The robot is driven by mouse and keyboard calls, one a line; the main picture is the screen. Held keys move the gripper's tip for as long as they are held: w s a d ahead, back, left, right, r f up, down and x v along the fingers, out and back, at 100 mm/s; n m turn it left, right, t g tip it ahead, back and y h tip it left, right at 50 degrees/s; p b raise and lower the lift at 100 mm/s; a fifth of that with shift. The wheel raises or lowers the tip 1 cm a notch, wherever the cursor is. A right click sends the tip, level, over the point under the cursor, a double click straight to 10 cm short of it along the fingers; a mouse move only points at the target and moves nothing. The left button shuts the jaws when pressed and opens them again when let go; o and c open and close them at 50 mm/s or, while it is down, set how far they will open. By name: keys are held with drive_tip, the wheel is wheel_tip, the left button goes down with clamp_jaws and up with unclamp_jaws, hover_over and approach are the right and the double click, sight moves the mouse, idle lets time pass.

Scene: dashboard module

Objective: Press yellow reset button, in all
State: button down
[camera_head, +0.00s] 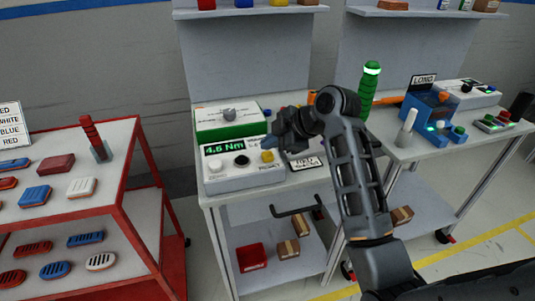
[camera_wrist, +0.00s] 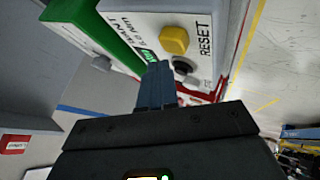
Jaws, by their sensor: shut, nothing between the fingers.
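The yellow reset button (camera_head: 267,156) is on the right part of the front panel of a white box (camera_head: 225,180) with a green display reading 4.6 Nm. In the wrist view the yellow button (camera_wrist: 174,40) is beside the word RESET, just ahead of my fingertips and a little to the right. My gripper (camera_head: 270,141) is shut and empty, close to the button in the head view. Its blue-grey fingers (camera_wrist: 157,72) show closed together in the wrist view. A small gap shows between fingertips and button; I cannot tell its depth.
A black knob (camera_head: 241,160) sits left of the yellow button on the same panel. A green-and-white case (camera_head: 229,120) stands behind the box. A red rack (camera_head: 130,185) with several coloured parts is at the left.

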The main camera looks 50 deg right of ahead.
sight(270, 156)
drive_tip(key=shift+f, duration=0.15)
idle(0.4)
drive_tip(key=shift+f, duration=0.3)
drive_tip(key=shift+f+b, duration=0.45)
drive_tip(key=shift+f, duration=0.05)
idle(1.0)
drive_tip(key=shift+r+p, duration=0.9)
drive_tip(key=shift+r, duration=0.05)
wheel_tip(270, 156, up, 5)
drive_tip(key=p, duration=0.4)
idle(0.8)
